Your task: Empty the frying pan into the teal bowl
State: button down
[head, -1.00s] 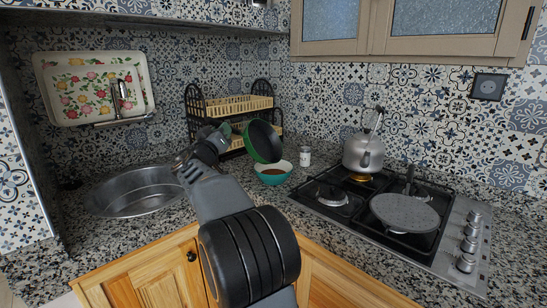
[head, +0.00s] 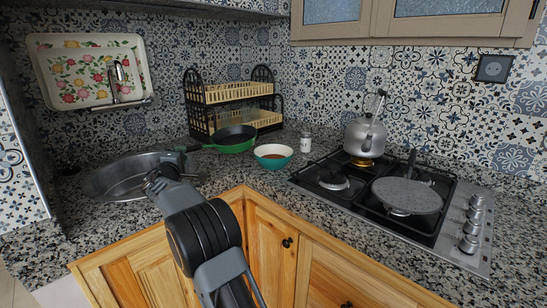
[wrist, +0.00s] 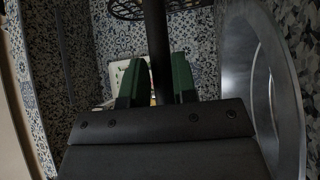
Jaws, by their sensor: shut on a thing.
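The frying pan (head: 235,137), green outside and black inside, is level, left of and behind the teal bowl, in front of the rack. Its inside looks dark, with no food visible. I cannot tell whether it touches the counter. My gripper (head: 186,149) is shut on its handle at the left, by the sink. In the wrist view, the green fingers of my gripper (wrist: 158,84) flank the dark handle (wrist: 157,40).
A black two-tier rack (head: 232,94) with pale baskets stands behind the pan. The sink (head: 125,178) is at the left. A small white jar (head: 306,141), a kettle (head: 365,137) and a grey pan (head: 407,196) on the hob (head: 455,235) are at the right. Counter is free before the bowl.

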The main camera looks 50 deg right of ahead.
jog(key=shift+r, duration=0.2)
jog(key=w+r+p, duration=0.1)
jog(key=r, duration=0.1)
jog(key=a+r+p, duration=0.1)
jog(key=r+p, duration=0.1)
jog(key=w+r+p, duration=0.1)
jog(key=shift+w+a+r+p, duration=0.2)
jog(key=shift+w+r+p, duration=0.15)
jog(key=shift+r+p, duration=0.05)
